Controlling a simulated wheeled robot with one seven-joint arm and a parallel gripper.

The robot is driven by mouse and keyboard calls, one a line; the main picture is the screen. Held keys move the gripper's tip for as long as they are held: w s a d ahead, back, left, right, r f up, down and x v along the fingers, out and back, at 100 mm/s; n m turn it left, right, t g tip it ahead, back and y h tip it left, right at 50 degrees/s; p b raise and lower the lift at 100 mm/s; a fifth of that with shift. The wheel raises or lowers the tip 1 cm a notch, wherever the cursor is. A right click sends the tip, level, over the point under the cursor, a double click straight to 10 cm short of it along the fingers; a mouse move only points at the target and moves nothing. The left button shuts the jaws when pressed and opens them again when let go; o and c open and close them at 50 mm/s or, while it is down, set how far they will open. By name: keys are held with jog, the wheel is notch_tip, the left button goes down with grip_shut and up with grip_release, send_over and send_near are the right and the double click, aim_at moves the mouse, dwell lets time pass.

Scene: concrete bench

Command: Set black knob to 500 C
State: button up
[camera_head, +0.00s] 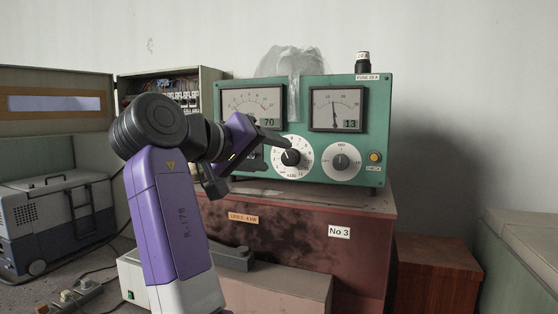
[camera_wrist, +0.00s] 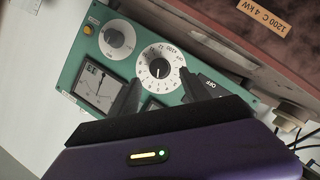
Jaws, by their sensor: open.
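The green control panel (camera_head: 300,90) carries two white dials with black knobs. The left, numbered dial (camera_head: 302,144) has a black knob (camera_head: 290,157) at its centre; the dial (camera_wrist: 147,58) and its knob (camera_wrist: 160,71) also show in the wrist view. The dial's numbers are too small to read a setting surely. My gripper (camera_head: 274,148) is open in front of the panel, just left of this knob. In the wrist view its dark fingers (camera_wrist: 160,80) stand on either side of the lower dial, apart from the knob. Part of the panel is hidden behind my gripper.
The second dial (camera_head: 341,174) with its own knob (camera_head: 341,161) is close at the right. Two meters (camera_head: 252,101) (camera_head: 337,108) sit above. A yellow button (camera_head: 375,157) is at the right edge. The panel stands on a reddish box (camera_head: 290,225).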

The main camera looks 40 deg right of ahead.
jog(key=shift+v, duration=1.6)
